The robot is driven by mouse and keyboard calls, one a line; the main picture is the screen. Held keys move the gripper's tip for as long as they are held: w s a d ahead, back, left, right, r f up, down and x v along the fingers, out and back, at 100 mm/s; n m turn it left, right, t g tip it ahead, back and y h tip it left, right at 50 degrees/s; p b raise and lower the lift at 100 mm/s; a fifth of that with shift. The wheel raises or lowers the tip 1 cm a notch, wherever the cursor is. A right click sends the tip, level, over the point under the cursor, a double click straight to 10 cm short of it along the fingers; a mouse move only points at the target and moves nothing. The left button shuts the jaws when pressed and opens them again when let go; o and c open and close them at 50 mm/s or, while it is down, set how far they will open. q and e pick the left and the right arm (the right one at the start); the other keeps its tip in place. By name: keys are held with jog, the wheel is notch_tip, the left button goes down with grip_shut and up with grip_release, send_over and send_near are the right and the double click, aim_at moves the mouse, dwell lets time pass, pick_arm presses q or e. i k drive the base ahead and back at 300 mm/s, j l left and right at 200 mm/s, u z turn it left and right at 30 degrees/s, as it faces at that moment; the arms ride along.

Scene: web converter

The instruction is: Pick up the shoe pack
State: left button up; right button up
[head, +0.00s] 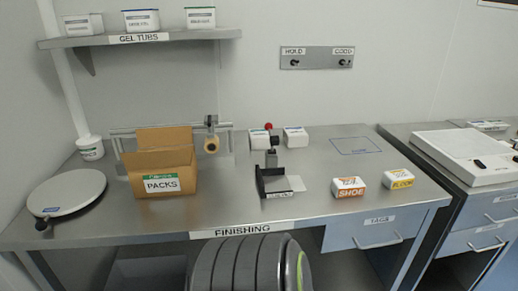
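The shoe pack (348,187) is a small white pack with an orange label reading SHOE. It sits on the right part of the grey finishing bench (215,210), near the front edge, in the head view. A similar white pack with a yellow label (398,179) sits just right of it, with a small gap between them. Neither of my grippers shows in the head view. Nothing touches the shoe pack apart from the bench.
A black fixture (271,180) stands left of the shoe pack. A cardboard PACKS box (160,168) and a round plate (67,192) are farther left. Two white boxes (296,137) (259,139) stand behind. A dark ribbed object (250,266) is in front of the bench. Bare bench surrounds the packs.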

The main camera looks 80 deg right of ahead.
aim_at(351, 187)
jog(key=k+l+z, duration=0.1)
jog(key=z, duration=3.45)
jog(key=l, duration=0.1)
